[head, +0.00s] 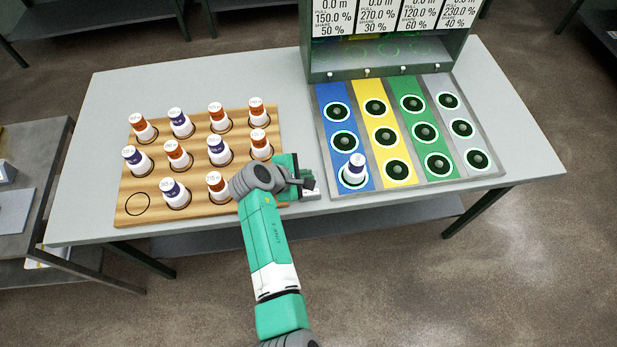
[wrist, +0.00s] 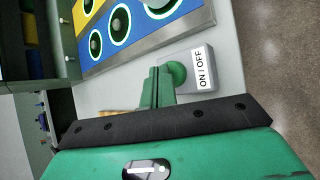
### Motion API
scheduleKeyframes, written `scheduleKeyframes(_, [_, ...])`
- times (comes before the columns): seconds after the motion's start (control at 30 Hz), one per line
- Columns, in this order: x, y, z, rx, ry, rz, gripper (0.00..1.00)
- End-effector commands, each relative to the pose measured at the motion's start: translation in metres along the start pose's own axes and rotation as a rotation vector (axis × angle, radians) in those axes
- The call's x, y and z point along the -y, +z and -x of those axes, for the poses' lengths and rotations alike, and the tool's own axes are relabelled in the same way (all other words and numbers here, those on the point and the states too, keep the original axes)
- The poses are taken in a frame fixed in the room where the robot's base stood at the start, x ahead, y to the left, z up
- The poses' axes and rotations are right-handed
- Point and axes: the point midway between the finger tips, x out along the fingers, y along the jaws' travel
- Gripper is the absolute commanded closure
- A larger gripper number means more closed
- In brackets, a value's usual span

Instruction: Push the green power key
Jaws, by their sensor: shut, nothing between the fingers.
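The green power key (wrist: 177,71) is a round green button on a small grey box (wrist: 199,57) with a white ON / OFF label. The box sits on the table beside the front left corner of the striped board; it also shows in the head view (head: 312,194), where my gripper hides the key. My gripper (head: 303,182) is shut and empty, low over the table at the box. In the wrist view its closed fingers (wrist: 158,76) overlap the left edge of the key; I cannot tell whether they touch it.
A striped board (head: 393,186) with ringed round seats stands right of my gripper; one bobbin (head: 355,169) stands in its front blue seat. A wooden board (head: 156,219) with several white bobbins lies on the left. A green machine frame (head: 319,65) with display panels rises behind the striped board.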

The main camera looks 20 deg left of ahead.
Motion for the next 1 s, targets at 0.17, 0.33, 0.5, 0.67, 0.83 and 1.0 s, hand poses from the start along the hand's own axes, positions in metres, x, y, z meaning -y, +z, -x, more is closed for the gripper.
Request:
scheduleKeyframes(0.17, [0.0040, -0.0043, -0.0051, -0.001, 0.000, 0.001, 1.00])
scheduleKeyframes(0.33, [0.0052, -0.0053, -0.0063, -0.002, -0.001, 0.001, 1.00])
scheduleKeyframes(0.5, [0.0060, -0.0055, -0.0066, -0.002, -0.002, 0.001, 1.00])
scheduleKeyframes(0.67, [0.0039, -0.0028, -0.0025, -0.002, -0.004, 0.001, 1.00])
scheduleKeyframes(0.83, [0.0031, -0.0014, -0.0006, -0.001, -0.004, 0.001, 1.00])
scheduleKeyframes(1.0, [0.0027, -0.0014, -0.0009, -0.001, -0.003, 0.001, 1.00])
